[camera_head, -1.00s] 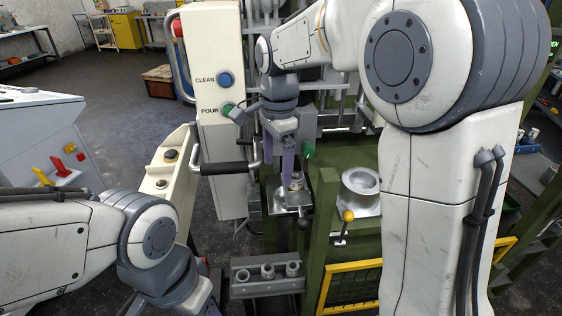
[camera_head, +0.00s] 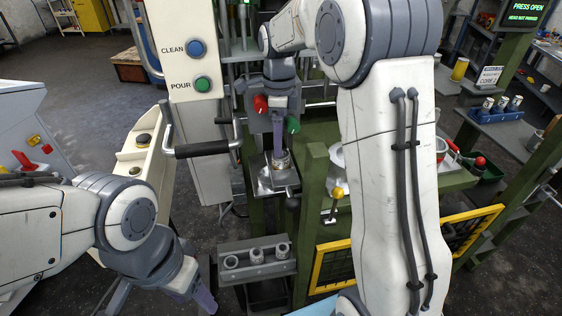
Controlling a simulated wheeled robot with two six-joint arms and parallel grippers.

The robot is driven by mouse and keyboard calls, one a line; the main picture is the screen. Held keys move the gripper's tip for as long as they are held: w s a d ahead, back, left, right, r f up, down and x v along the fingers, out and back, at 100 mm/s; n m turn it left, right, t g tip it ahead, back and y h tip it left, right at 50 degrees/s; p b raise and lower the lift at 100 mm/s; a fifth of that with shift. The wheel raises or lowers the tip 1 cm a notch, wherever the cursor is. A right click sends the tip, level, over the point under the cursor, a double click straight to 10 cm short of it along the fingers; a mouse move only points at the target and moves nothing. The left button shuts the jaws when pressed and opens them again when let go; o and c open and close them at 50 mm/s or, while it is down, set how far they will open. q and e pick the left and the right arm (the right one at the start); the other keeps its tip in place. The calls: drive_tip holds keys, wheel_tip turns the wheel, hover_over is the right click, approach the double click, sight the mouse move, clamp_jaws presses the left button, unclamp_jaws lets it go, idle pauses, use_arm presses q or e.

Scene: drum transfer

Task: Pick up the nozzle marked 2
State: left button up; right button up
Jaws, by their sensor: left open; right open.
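Three small metal nozzles stand in a row in a grey rack (camera_head: 232,276) at the lower middle: a left nozzle (camera_head: 231,262), a middle nozzle (camera_head: 257,255) and a right nozzle (camera_head: 282,250). I cannot read any numbers on them. My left gripper (camera_head: 206,301) is low, left of the rack and apart from it; only part of its purple fingers shows. My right gripper (camera_head: 277,147) is open and points down just above a round metal fitting (camera_head: 282,163) on a small plate at the green frame. Its fingers partly overlap each other in view.
A white panel with a blue CLEAN button (camera_head: 196,47) and a green POUR button (camera_head: 202,84) stands behind, with a black handle (camera_head: 203,148). A yellow-knobbed lever (camera_head: 337,192) and a yellow mesh guard (camera_head: 333,266) are right of the rack. A blue holder (camera_head: 497,112) is at right.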

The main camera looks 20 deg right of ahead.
sight(281, 166)
wheel_tip(281, 166, down, 6)
drive_tip(key=shift+s+d+r+p, duration=0.1)
drive_tip(key=shift+s+p, duration=0.05)
drive_tip(key=shift+p, duration=0.55)
clamp_jaws()
drive_tip(key=shift+r, duration=0.1)
